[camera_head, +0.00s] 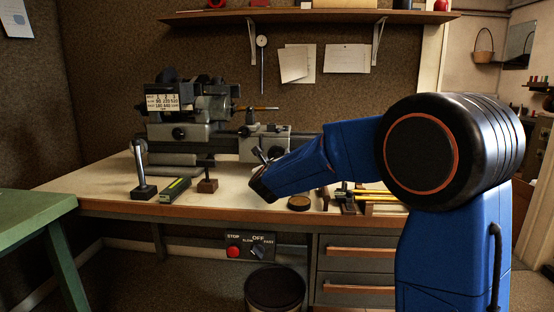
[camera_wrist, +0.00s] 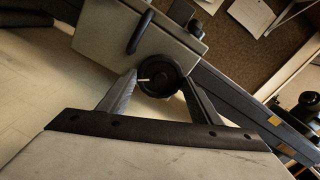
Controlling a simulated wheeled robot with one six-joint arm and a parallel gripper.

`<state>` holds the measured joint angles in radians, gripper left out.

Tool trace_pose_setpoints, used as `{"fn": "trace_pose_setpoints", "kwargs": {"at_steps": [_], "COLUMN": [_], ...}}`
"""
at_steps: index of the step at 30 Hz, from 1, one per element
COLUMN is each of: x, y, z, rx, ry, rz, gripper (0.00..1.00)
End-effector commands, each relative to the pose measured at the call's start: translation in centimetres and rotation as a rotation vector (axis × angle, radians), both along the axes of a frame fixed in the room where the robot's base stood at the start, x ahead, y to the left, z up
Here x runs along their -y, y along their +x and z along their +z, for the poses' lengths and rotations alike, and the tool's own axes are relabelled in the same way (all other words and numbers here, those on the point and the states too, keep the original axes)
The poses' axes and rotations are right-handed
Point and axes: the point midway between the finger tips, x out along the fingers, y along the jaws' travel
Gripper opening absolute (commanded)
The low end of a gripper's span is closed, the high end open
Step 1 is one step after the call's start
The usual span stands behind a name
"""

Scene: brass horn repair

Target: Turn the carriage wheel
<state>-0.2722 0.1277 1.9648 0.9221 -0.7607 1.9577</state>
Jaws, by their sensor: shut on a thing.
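The carriage wheel (camera_wrist: 160,73) is a small dark round knob with a pale mark, on the front of the grey carriage (camera_wrist: 100,32) in the wrist view. My gripper (camera_wrist: 160,84) has one finger on each side of the wheel and is shut on it. In the head view my gripper (camera_head: 262,165) reaches the lathe's carriage (camera_head: 270,133) from the front right. The lathe headstock (camera_head: 187,112), with a speed plate, stands to the left.
The workbench (camera_head: 108,190) holds an indicator stand (camera_head: 143,175), a green-topped block (camera_head: 174,190), a small brown block (camera_head: 207,184) and a round brown disc (camera_head: 299,203) near its front edge. A stop switch panel (camera_head: 250,246) hangs below. A green table (camera_head: 35,212) stands at left.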

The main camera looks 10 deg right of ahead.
Motion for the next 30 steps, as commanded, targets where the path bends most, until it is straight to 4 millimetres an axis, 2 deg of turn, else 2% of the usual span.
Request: {"fn": "trace_pose_setpoints", "kwargs": {"at_steps": [23,26,27,28,29,30], "x": [0.80,0.70,0.63,0.58,0.55,0.50], "y": [-0.13,-0.12,-0.10,-0.09,-0.09,-0.08], "z": [0.51,0.68,0.71,0.72,0.71,0.61], "rx": [-0.220,-0.246,-0.258,-0.266,-0.268,-0.268], "ry": [-0.697,-0.787,-0.824,-0.851,-0.855,-0.853], "rz": [-0.017,-0.016,-0.016,-0.015,-0.014,-0.013], "gripper": [0.36,0.28,0.16,0.00,0.05,0.14]}}
